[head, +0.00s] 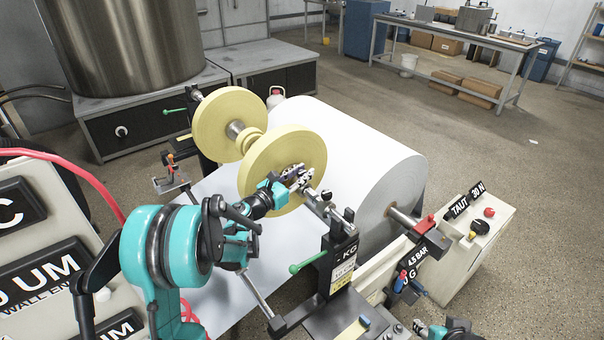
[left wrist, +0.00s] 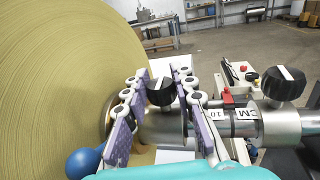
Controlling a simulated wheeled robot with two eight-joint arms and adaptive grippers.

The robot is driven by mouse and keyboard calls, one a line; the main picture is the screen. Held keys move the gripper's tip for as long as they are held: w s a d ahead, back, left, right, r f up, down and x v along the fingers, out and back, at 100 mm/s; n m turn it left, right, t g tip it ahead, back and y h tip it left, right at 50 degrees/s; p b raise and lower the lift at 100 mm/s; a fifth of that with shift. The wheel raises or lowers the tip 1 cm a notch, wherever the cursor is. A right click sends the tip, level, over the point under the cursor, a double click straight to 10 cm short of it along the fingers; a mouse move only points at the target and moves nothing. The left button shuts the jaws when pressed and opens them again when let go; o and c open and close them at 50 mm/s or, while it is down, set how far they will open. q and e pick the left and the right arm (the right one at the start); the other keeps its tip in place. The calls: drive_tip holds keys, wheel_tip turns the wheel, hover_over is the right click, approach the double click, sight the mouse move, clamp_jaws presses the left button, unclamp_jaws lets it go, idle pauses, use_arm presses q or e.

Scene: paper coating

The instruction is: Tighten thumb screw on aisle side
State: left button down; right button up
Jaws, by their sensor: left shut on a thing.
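My left gripper (head: 297,177) reaches across to the shaft by the face of the near yellow roll (head: 262,165). In the left wrist view its two purple-padded fingers (left wrist: 166,115) stand on both sides of a black thumb screw (left wrist: 160,91) on a metal collar (left wrist: 165,127). The gripper is shut on this thumb screw. In the head view the fingers mostly hide it. A second black thumb screw (left wrist: 284,82) with a white mark stands on a collar farther right on the shaft. Part of my right gripper (head: 420,327) shows at the bottom edge; its jaws are unclear.
A big white paper roll (head: 355,150) lies behind the shaft. A black stand with a green-knobbed lever (head: 308,262) is close to my left arm. A control box (head: 477,255) stands at right. A blue ball knob (left wrist: 82,163) is near the left finger. Open floor lies beyond.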

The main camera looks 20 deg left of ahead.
use_arm(q)
drive_tip(key=c, duration=1.2)
unclamp_jaws()
drive_tip(key=v, duration=1.2)
